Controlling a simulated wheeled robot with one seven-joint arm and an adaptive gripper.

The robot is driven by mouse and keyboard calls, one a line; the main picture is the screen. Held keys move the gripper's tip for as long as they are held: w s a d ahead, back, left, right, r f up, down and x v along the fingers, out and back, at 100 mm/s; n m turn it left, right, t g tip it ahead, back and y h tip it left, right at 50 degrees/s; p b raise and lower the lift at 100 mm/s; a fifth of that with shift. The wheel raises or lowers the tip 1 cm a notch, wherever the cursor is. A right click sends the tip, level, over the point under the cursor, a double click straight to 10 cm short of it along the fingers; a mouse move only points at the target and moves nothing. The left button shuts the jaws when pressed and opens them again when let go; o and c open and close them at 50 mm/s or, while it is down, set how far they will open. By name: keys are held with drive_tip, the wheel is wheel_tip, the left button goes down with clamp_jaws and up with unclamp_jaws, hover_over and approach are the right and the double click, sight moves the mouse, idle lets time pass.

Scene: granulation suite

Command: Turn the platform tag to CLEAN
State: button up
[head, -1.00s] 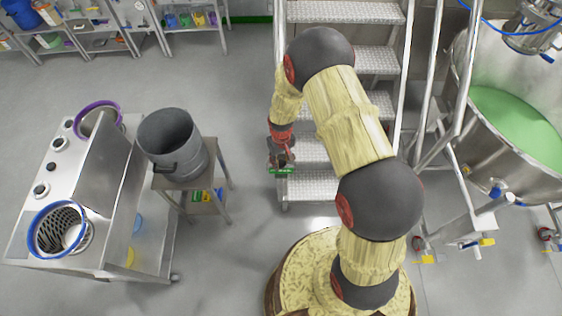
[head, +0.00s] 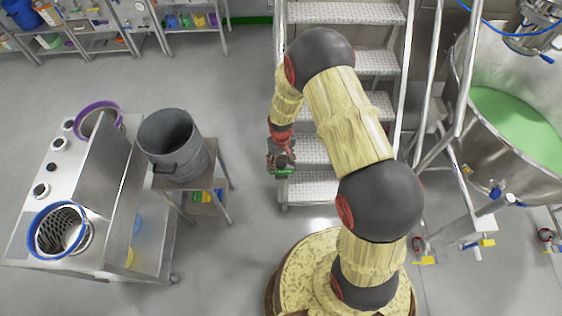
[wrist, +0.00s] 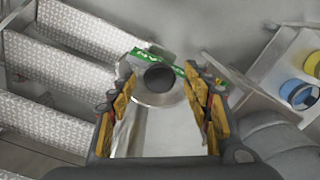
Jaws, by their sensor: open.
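The platform tag is a small green plate with white lettering (head: 285,171), by the left foot of the metal steps. In the wrist view the green tag (wrist: 146,58) lies behind a dark round knob (wrist: 159,77) on a pale disc. The lettering is only partly visible, so I cannot tell which word shows. My gripper (wrist: 160,74) is open, with one yellow-padded finger on each side of the knob. I see a gap on both sides and no clear contact. In the head view my gripper (head: 281,158) is small, just above the tag.
Metal steps (head: 368,61) with rails rise behind my arm. A grey bucket (head: 172,143) stands on a small stand to the left, beside a steel bench (head: 115,190). A large vessel with green contents (head: 515,130) is at the right. Open floor lies between stand and steps.

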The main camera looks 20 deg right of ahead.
wheel_tip(320, 180, up, 12)
idle(0.6)
idle(0.5)
drive_tip(key=s+r+m+t+b, duration=0.2)
drive_tip(key=s+r+t+b, duration=0.3)
drive_tip(key=s+r+b, duration=0.7)
drive_tip(key=s+r, duration=1)
drive_tip(key=r, duration=0.1)
drive_tip(key=shift+s+t, duration=0.3)
drive_tip(key=shift+s, duration=0.05)
